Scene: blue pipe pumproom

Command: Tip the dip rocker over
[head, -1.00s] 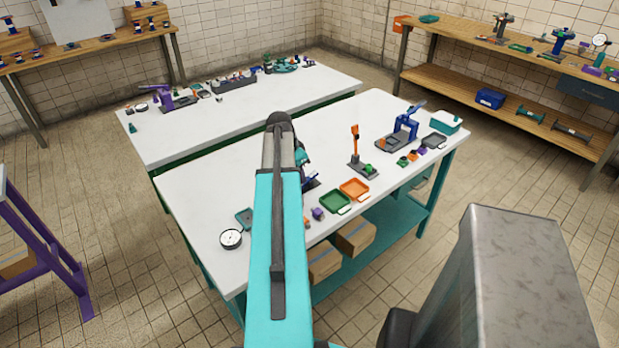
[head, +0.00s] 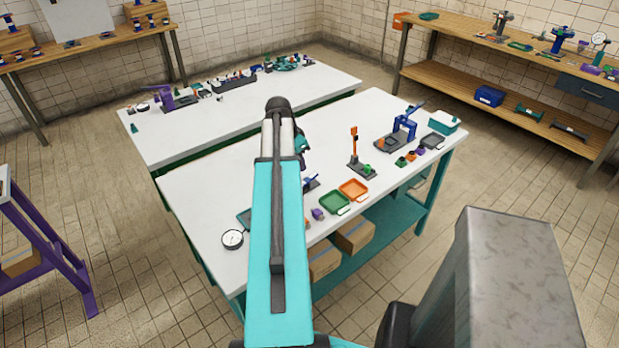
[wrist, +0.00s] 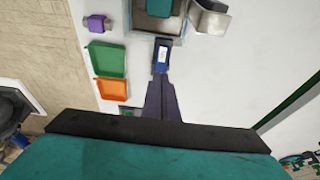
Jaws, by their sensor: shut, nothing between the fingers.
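In the wrist view the dip rocker appears to be the small blue part with a pale mark (wrist: 160,52), just beyond my fingertips. A dark tray (wrist: 138,17) holding a teal block (wrist: 160,8) lies beyond it, with a curved silver piece (wrist: 210,19) beside it. My gripper (wrist: 161,77) is shut and empty, and its dark fingers point at the blue part. I cannot tell whether they touch it. In the head view a blue lever on a dark base (head: 310,183) shows beside my arm, which hides much of that area and most of my gripper.
Left of my fingers in the wrist view are a purple block (wrist: 97,23), a green tray (wrist: 106,60) and an orange tray (wrist: 112,90). A dial gauge (head: 232,239) lies on the table's left end. An orange post (head: 354,145) and a blue press (head: 404,130) stand farther right.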

